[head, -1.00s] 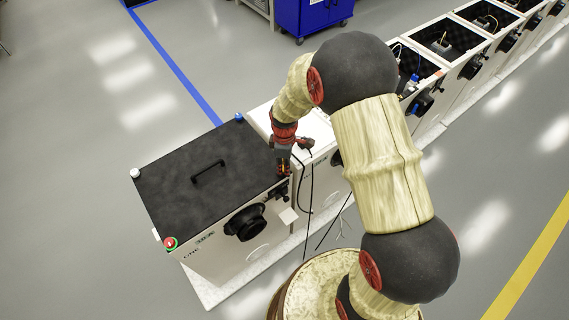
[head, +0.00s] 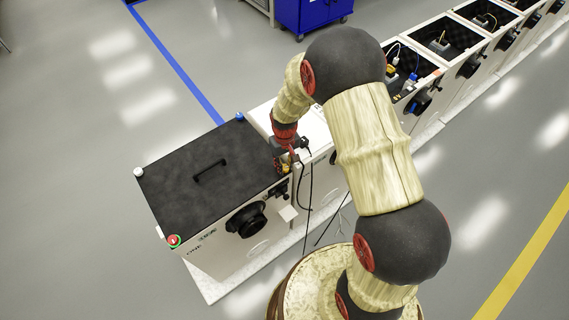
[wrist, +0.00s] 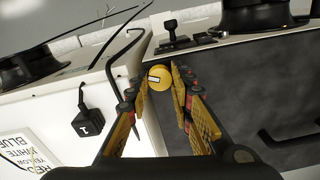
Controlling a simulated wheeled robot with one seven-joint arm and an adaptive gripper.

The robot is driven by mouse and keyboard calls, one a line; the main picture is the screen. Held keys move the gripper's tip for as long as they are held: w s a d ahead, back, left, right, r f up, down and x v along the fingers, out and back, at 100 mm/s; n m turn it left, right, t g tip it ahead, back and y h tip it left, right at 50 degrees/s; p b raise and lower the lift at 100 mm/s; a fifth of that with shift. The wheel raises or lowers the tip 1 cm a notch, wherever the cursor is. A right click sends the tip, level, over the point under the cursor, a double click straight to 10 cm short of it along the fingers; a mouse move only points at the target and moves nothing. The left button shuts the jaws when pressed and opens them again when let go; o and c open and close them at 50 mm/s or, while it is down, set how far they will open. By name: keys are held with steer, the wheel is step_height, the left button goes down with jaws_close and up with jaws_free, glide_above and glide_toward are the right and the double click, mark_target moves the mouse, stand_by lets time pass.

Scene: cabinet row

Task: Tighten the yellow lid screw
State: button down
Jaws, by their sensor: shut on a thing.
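The yellow lid screw (wrist: 158,77) is a round knob with a pale slot mark, at the corner of the black lid (wrist: 258,95). My gripper (wrist: 161,73) is closed around it, with one finger on each side. In the head view my gripper (head: 282,161) is at the near right corner of the lid (head: 205,185), and the screw there is mostly hidden by it. The lid lies on the white cabinet box and looks closed.
A white screw (head: 138,171), a blue screw (head: 239,117) and a red screw (head: 174,240) mark the other lid corners. A black handle (head: 210,170) rises from the lid. Open cabinets (head: 440,45) line up to the right. A black hook-shaped rod (wrist: 122,50) stands close to the left finger.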

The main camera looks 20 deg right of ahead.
mark_target(285, 167)
steer(key=m+p, duration=0.1)
steer(key=m, duration=0.5)
steer(key=shift+r, duration=0.1)
steer(key=m+p, duration=0.1)
steer(key=m, duration=0.5)
steer(key=shift+m, duration=0.4)
steer(key=c, duration=1.5)
jaws_free()
steer(key=shift+c, duration=0.2)
step_height(285, 167, up, 12)
